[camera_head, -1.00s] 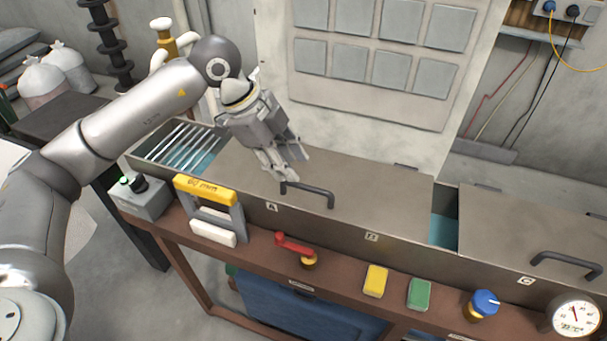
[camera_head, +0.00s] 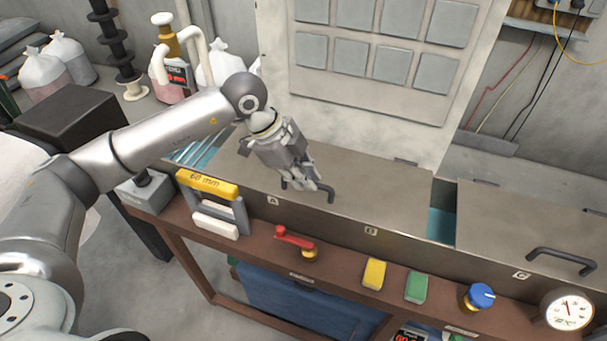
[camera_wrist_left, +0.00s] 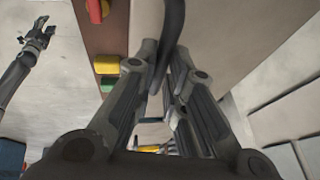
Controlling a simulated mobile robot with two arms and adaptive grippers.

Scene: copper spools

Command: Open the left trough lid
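The left trough lid (camera_head: 380,190) is a flat grey-brown panel lying on the long trough behind labels A and B. Its dark bar handle (camera_head: 329,193) is near its front edge, partly hidden by my left gripper (camera_head: 312,184). In the left wrist view, the handle (camera_wrist_left: 174,22) runs between the two fingertips of my left gripper (camera_wrist_left: 166,50), which are drawn close and look shut on it. My right gripper (camera_wrist_left: 38,36) shows small in the left wrist view, away from the trough, fingers apart and empty.
Blue shows in the barred opening (camera_head: 190,150) left of the lid and in a gap (camera_head: 441,222) on its right. A second lid (camera_head: 520,220) lies further right. A yellow-handled frame (camera_head: 208,184), red lever (camera_head: 295,238), blue knob (camera_head: 480,297) and gauge (camera_head: 569,310) line the front ledge.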

